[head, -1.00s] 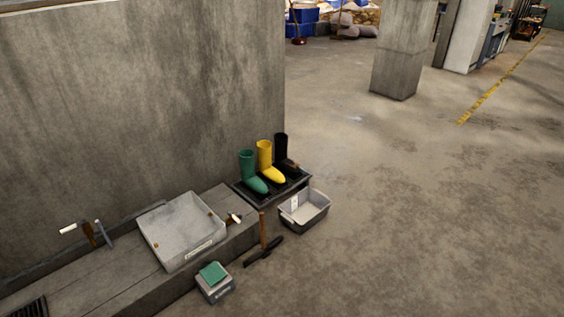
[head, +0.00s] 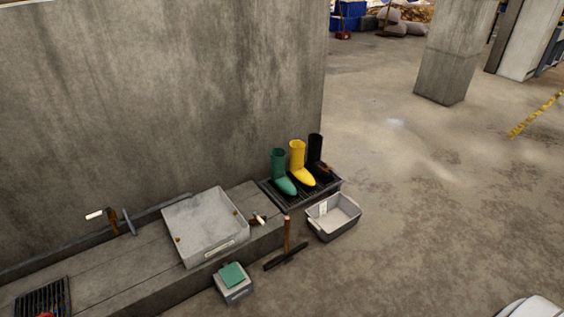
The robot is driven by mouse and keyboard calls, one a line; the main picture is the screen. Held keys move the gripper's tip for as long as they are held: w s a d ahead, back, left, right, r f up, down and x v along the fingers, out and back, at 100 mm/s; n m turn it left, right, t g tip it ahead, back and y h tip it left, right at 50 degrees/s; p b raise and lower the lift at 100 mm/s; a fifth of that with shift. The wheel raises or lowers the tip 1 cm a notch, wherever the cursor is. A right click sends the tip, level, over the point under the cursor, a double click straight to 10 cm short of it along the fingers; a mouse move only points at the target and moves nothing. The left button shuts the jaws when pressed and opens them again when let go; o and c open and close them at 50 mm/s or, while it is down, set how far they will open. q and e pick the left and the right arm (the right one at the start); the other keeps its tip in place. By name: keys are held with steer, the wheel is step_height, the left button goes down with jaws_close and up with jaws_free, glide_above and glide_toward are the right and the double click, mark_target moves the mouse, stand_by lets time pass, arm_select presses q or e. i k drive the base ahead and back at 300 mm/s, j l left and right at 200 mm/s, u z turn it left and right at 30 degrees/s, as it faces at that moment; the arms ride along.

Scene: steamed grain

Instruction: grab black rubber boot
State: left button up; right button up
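The black rubber boot (head: 315,149) stands upright at the right end of a row of three boots. The yellow boot (head: 298,158) is beside it and the green boot (head: 279,169) is at the left. All three stand on a dark slatted rack (head: 273,194) at the foot of the concrete wall. A small brown-handled thing (head: 326,169) lies by the black boot's front; its lower part is partly hidden. Neither of my grippers is in view.
A grey bin (head: 336,232) sits on the floor before the rack. A wooden-handled squeegee (head: 286,254) and a box with a green top (head: 233,285) stand left of it. A pale basin (head: 204,224) rests on the concrete ledge (head: 95,262). The floor at right is open.

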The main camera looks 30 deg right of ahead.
mark_target(321, 170)
steer(key=i+l+u, duration=0.1)
steer(key=l, duration=0.3)
steer(key=i+l+u, duration=0.15)
steer(key=l, duration=0.3)
steer(key=i+l+u, duration=0.1)
steer(key=i+l, duration=0.15)
steer(key=l, duration=0.2)
steer(key=i+l+u, duration=0.15)
steer(key=l, duration=0.3)
steer(key=l+u, duration=0.1)
steer(key=l, duration=0.35)
steer(key=i+l+u, duration=0.15)
steer(key=l, duration=0.3)
